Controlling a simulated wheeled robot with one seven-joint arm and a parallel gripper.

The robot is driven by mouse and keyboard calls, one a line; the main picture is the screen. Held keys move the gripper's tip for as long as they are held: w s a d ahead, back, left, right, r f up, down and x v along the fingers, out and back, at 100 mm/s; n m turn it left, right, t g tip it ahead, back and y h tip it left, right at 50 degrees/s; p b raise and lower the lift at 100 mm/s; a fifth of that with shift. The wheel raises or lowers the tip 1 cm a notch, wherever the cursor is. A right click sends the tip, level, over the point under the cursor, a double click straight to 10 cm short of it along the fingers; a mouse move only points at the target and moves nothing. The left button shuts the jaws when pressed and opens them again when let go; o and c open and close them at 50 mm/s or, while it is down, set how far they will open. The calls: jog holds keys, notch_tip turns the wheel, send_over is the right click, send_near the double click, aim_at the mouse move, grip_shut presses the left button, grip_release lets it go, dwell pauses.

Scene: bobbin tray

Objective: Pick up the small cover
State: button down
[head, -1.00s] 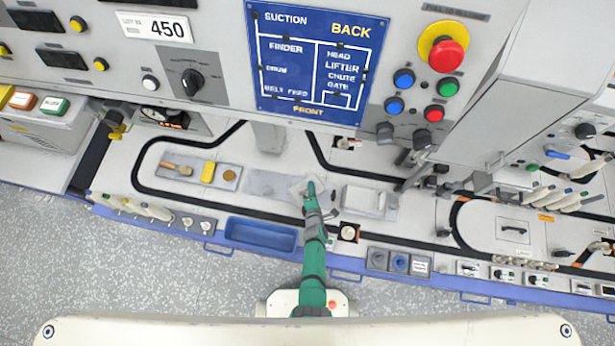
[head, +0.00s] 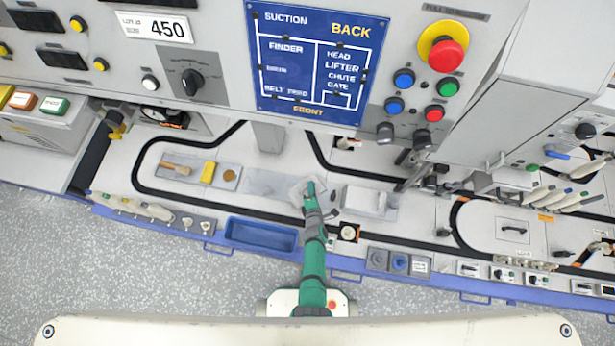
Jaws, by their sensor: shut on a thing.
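The small cover (head: 297,190) is a light grey, flat piece at the middle of the machine deck. My gripper (head: 311,192) is over it at the end of my green arm and is shut on it. The fingers and part of the cover are hidden by my wrist from this height. I cannot tell how far the cover is above the deck.
A grey box with a handle (head: 364,201) stands just right of my gripper. A tray (head: 190,168) with a brush, a yellow block and a round brown piece lies to the left. A blue bin (head: 261,234) is at the front edge. A control panel (head: 317,60) rises behind.

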jog(key=shift+s, duration=0.15)
dwell(0.5)
jog(key=shift+r, duration=0.55)
notch_tip(320, 180, up, 2)
jog(key=shift+r, duration=0.1)
jog(key=w+a+r+v, duration=0.1)
jog(key=v, duration=1.5)
jog(key=w+d+r+x, duration=0.1)
jog(key=r+x, duration=0.1)
jog(key=x, duration=1.2)
jog(key=shift+h, duration=0.3)
jog(key=shift+d+f, duration=0.1)
jog(key=shift+f, duration=3.15)
jog(key=shift+f, duration=0.1)
